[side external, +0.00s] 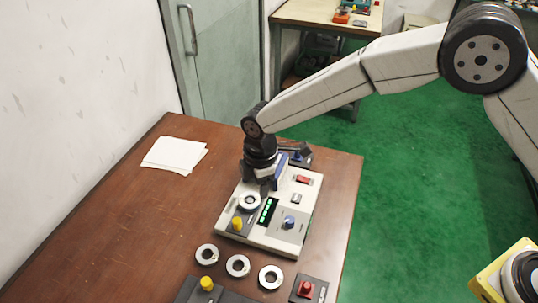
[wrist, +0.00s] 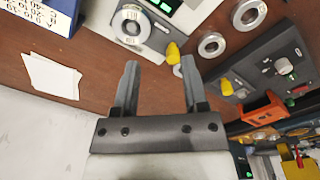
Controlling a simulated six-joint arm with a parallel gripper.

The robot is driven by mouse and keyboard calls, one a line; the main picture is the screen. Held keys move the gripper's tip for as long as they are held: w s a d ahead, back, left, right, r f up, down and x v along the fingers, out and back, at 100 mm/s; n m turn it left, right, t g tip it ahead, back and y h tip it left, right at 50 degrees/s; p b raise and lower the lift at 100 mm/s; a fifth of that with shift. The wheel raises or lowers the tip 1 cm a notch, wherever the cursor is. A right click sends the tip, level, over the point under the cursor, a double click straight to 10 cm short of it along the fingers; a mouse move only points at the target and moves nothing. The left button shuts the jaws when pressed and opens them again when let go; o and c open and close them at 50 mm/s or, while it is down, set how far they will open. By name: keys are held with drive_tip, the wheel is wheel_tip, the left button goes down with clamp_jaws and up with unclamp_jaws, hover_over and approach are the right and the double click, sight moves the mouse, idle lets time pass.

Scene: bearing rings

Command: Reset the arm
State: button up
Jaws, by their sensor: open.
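My gripper (side external: 265,190) is over the light grey instrument box (side external: 258,240) on the brown table. In the wrist view its two fingers (wrist: 159,64) stand apart with nothing held between them. A metal bearing ring (side external: 249,202) sits on the box, close to my fingers in the side external view and beyond the fingertips in the wrist view (wrist: 131,26). Several other rings, among them the left one (side external: 206,254), the middle one (side external: 238,266) and the right one (side external: 271,277), lie on the table in front of the box.
A yellow knob (side external: 237,223) stands beside the ring on the box. A red-button box (side external: 308,290) and a dark panel with a yellow knob (side external: 206,284) are at the table's front. White papers (side external: 175,155) lie at the back left. The table's left side is clear.

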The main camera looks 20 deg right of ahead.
drive_tip(key=s+d+r+m, duration=0.2)
drive_tip(key=d+r+m, duration=0.25)
drive_tip(key=d, duration=0.65)
drive_tip(key=s+d+r+m+t, duration=0.2)
drive_tip(key=s+d+r+m, duration=0.1)
drive_tip(key=s+d+m, duration=1)
drive_tip(key=s+d, duration=0.2)
drive_tip(key=d, duration=0.2)
drive_tip(key=shift+s+d, duration=0.25)
drive_tip(key=shift+d, duration=0.1)
